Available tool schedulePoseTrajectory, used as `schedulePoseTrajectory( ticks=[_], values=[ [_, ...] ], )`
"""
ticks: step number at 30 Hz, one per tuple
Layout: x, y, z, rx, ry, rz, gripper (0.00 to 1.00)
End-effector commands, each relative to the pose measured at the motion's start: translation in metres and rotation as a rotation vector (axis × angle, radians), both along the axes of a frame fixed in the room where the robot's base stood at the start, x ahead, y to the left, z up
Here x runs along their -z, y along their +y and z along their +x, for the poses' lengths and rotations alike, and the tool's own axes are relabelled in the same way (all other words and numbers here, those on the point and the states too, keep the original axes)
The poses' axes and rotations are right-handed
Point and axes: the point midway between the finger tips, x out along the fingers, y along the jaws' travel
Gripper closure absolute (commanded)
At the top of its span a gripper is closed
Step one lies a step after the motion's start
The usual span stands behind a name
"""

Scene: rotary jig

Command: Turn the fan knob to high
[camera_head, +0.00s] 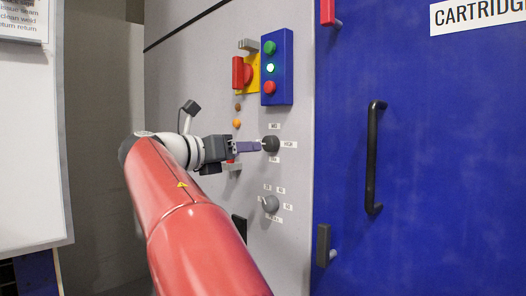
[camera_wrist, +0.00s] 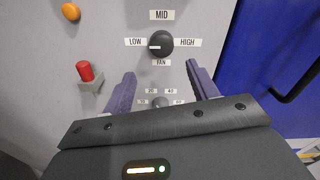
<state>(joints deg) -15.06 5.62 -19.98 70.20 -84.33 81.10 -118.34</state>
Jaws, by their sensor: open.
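The fan knob (camera_wrist: 160,43) is a dark round knob on the grey panel, with labels LOW at left, MID above, HIGH at right and FAN below. Its white mark points left, toward LOW. The knob also shows in the head view (camera_head: 270,144), just right of my fingertips. My gripper (camera_wrist: 162,86) is open and empty, its two purple fingers spread apart below the knob in the wrist view. In the head view my gripper (camera_head: 258,146) points at the panel from the left; whether it touches the knob cannot be told.
A second, grey knob (camera_head: 270,203) sits below the fan knob. A red-topped switch (camera_wrist: 86,72) and an orange light (camera_wrist: 70,11) are at left. A blue button box (camera_head: 277,67) is above. A blue door (camera_head: 430,180) with a black handle (camera_head: 373,158) is at right.

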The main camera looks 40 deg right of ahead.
Motion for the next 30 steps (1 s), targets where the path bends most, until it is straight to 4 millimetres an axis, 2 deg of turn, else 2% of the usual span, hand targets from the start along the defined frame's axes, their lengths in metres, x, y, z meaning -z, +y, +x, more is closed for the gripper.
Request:
schedulePoseTrajectory(
  ticks=[3,12,16,27,30],
  values=[
    [-0.008,-0.008,0.0,0.017,0.026,-0.028,0.41],
    [-0.008,-0.055,0.004,0.017,0.027,-0.027,0.41],
    [-0.007,-0.069,0.005,0.016,0.027,-0.026,0.41],
    [-0.007,-0.076,0.006,0.011,0.025,-0.025,0.41],
    [-0.007,-0.076,0.006,0.011,0.025,-0.025,0.53]
  ],
)
